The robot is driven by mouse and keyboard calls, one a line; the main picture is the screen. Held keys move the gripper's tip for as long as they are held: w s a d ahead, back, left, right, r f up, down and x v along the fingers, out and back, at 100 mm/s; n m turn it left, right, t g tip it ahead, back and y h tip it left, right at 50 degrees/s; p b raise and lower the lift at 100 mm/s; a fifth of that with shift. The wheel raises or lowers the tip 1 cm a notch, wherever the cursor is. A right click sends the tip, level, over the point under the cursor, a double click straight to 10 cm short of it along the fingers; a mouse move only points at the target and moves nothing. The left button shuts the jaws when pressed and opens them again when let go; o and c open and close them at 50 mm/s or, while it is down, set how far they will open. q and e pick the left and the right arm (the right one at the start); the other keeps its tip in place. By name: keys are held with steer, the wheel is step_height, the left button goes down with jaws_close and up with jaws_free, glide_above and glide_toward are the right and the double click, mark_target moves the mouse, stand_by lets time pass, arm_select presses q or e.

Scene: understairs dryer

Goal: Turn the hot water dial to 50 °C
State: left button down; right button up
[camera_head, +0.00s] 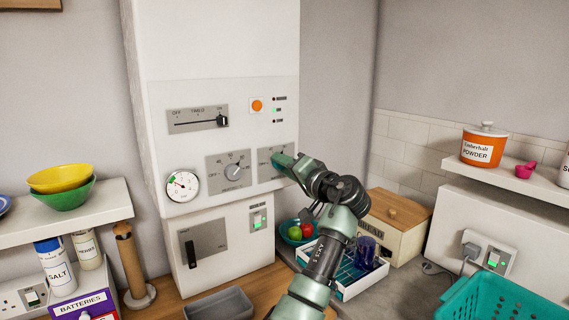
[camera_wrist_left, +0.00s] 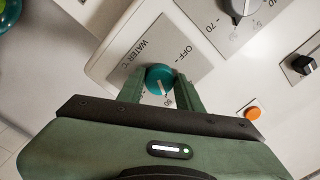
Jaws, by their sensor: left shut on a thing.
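The hot water dial (camera_wrist_left: 159,77) is a round teal knob with a white pointer line. In the left wrist view it sits on a grey plate (camera_wrist_left: 150,45) marked "WATER °C" and "OFF". My left gripper (camera_wrist_left: 161,90) is shut on the dial, one finger on each side. In the head view the left gripper (camera_head: 284,161) is against the rightmost dial plate (camera_head: 265,157) of the white boiler and hides most of the knob.
A heating dial (camera_head: 231,168) sits left of the water dial, with a round gauge (camera_head: 182,186) beyond it. Above are a slider (camera_head: 221,120) and an orange button (camera_head: 257,105).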

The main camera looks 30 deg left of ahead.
arm_select(q)
steer(key=shift+r+m, duration=0.15)
steer(key=shift+m, duration=0.25)
steer(key=c, duration=0.9)
jaws_free()
steer(key=shift+c, duration=0.2)
steer(key=shift+d, duration=0.1)
steer(key=b+v, duration=0.3)
steer(key=v, duration=0.4)
steer(key=shift+d, duration=0.3)
steer(key=shift+s, duration=0.1)
